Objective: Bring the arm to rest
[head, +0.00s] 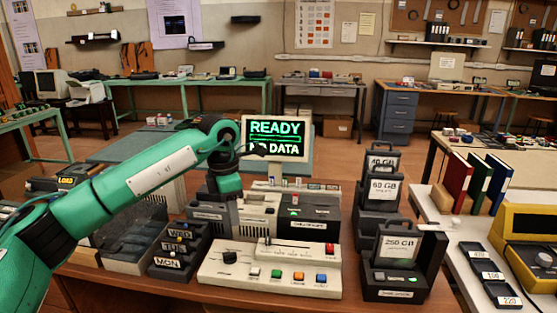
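My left arm, green with black joints, comes in from the left edge and reaches over the console desk. A green arm part hangs over the beige drive unit behind the control panel. My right gripper is not in view.
A white control panel (222,275) with coloured buttons stands on the wooden desk. Left are dark day-labelled holders (172,262); right are dark GB-labelled units (396,291). A side table holds red, green and blue binders (457,180) and a yellow device (530,225).

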